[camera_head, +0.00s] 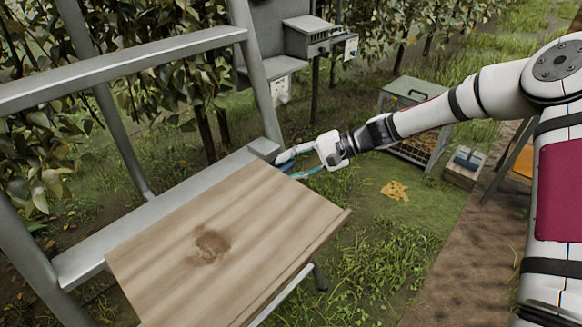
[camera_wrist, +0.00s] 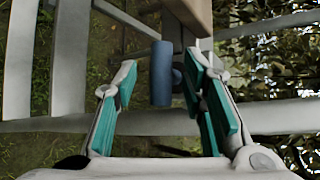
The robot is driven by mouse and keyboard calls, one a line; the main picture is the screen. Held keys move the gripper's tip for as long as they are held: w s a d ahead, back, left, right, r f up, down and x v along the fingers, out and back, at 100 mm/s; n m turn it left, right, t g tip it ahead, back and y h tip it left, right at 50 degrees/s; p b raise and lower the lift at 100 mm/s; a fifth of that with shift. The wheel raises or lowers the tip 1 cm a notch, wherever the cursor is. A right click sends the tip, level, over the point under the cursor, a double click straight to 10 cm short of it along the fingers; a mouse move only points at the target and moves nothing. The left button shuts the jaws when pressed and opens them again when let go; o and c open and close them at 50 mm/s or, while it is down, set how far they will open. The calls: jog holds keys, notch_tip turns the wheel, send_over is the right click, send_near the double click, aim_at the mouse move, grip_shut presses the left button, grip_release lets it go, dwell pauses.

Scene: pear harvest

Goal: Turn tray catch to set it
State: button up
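The tray catch is a blue cylinder (camera_wrist: 161,75) with a round blue stem on its right, beside the wooden tray's end in the wrist view. My gripper (camera_wrist: 160,64) is open, with one teal-padded finger on each side of the catch. A gap shows on the left; the right finger is close to the stem, and I cannot tell whether it touches. In the head view my gripper (camera_head: 286,164) is at the far right corner of the wooden tray (camera_head: 270,205), where only a little blue shows. The tray (camera_wrist: 193,15) also shows at the top of the wrist view.
A grey metal frame (camera_head: 130,65) with rails and posts stands left of and behind the tray. Grey boxes (camera_head: 310,42) hang on a post behind. A green-lidded crate (camera_head: 413,88) and a small wooden box (camera_head: 464,166) stand on the ground at right. Grass lies right of the tray.

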jog(key=v, duration=1.1)
jog(key=shift+d, duration=0.25)
jog(key=shift+r, duration=0.1)
